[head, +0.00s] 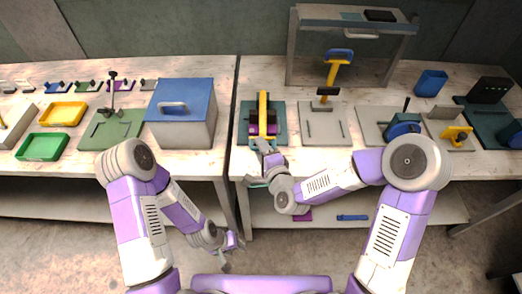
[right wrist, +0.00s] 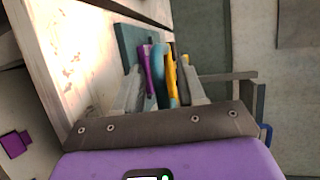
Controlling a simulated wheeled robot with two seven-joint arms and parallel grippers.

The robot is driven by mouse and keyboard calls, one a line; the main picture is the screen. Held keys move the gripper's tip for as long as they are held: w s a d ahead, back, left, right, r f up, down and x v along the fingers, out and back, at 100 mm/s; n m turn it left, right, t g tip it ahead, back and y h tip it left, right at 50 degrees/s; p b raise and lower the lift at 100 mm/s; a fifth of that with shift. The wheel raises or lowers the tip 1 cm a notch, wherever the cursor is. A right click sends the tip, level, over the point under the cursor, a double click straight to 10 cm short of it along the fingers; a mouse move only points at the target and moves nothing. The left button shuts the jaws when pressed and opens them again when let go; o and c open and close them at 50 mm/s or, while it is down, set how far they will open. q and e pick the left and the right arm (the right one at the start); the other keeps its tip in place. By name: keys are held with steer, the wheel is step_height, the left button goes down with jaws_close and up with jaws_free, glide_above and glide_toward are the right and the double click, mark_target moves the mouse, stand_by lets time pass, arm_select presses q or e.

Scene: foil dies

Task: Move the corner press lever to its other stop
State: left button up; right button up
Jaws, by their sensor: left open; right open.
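A press with a dark teal base (head: 277,110) stands at the left end of the right-hand table. A yellow lever (head: 263,106) rises over its base, with purple parts beside it. My right gripper (head: 262,146) is open at the front edge of this press. In the right wrist view, the yellow lever (right wrist: 171,72), a purple strip (right wrist: 146,70) and a teal part (right wrist: 158,75) appear between the open fingers (right wrist: 163,90); I cannot tell whether they touch. My left gripper (head: 231,245) is open and empty, low in front of the tables. No label shows which press is the corner one.
A grey-plated press (head: 322,122) with a yellow, blue-topped lever stands just right. Farther right are a blue device (head: 402,125) and a yellow clamp (head: 457,133). A grey frame (head: 345,72) stands behind. A blue-lidded box (head: 183,108) is on the left table, across a narrow gap.

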steer(key=shift+w+a, duration=0.1)
steer(key=shift+w, duration=0.1)
steer(key=shift+f, duration=0.15)
jaws_close()
steer(key=shift+s, duration=0.1)
